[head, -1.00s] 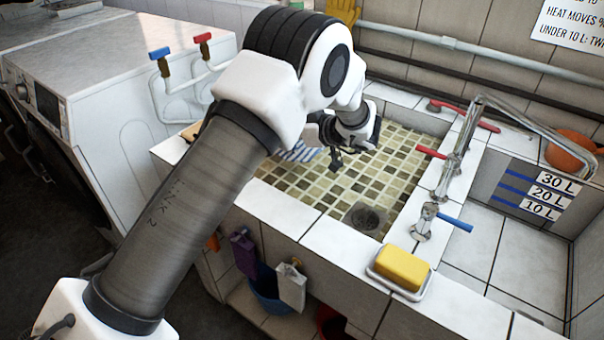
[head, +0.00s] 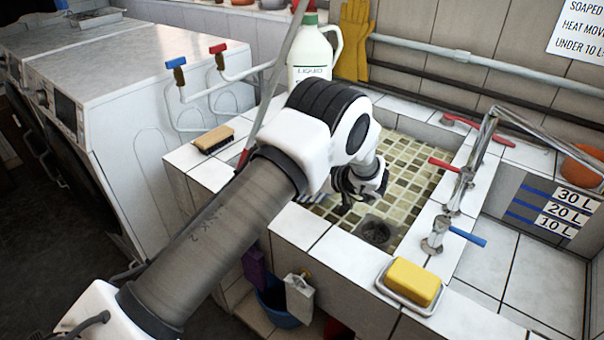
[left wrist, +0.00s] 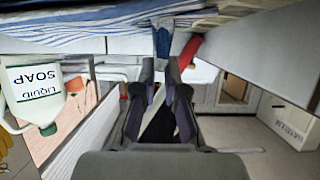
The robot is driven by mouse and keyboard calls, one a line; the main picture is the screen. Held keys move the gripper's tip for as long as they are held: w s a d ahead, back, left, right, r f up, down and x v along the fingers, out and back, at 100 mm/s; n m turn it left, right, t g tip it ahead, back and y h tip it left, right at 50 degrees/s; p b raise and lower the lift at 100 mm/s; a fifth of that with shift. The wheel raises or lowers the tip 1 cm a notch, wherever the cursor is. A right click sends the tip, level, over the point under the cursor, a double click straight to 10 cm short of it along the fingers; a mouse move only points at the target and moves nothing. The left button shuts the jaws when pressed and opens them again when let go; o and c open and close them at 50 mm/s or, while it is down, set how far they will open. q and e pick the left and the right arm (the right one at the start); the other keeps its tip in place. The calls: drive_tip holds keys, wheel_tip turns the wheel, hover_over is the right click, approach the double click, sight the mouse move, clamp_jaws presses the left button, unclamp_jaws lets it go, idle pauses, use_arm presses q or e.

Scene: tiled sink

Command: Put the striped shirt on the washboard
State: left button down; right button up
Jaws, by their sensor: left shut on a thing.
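In the head view my left gripper (head: 350,190) hangs over the near part of the tiled sink, partly behind my own arm. A small piece of the striped shirt (head: 310,197) shows beside the arm, mostly hidden. In the left wrist view the blue-and-white striped shirt (left wrist: 90,20) spreads along the top edge. My left gripper (left wrist: 163,72) is nearly closed there, with a blue piece that seems to be cloth at its fingertips. I cannot make out the washboard in either view. My right gripper is not in view.
A brush (head: 213,139) lies on the left ledge and a soap bottle (head: 310,60) stands at the back corner. Yellow soap (head: 413,280) sits in a dish on the front ledge. Taps (head: 452,185) line the sink's right side. The sink floor (head: 415,165) is clear near the drain.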

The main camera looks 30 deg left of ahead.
use_arm(q)
drive_tip(key=c, duration=1.2)
unclamp_jaws()
drive_tip(key=shift+d+r, duration=0.1)
drive_tip(key=shift+r, duration=0.2)
drive_tip(key=v, duration=1.1)
drive_tip(key=shift+d, duration=0.4)
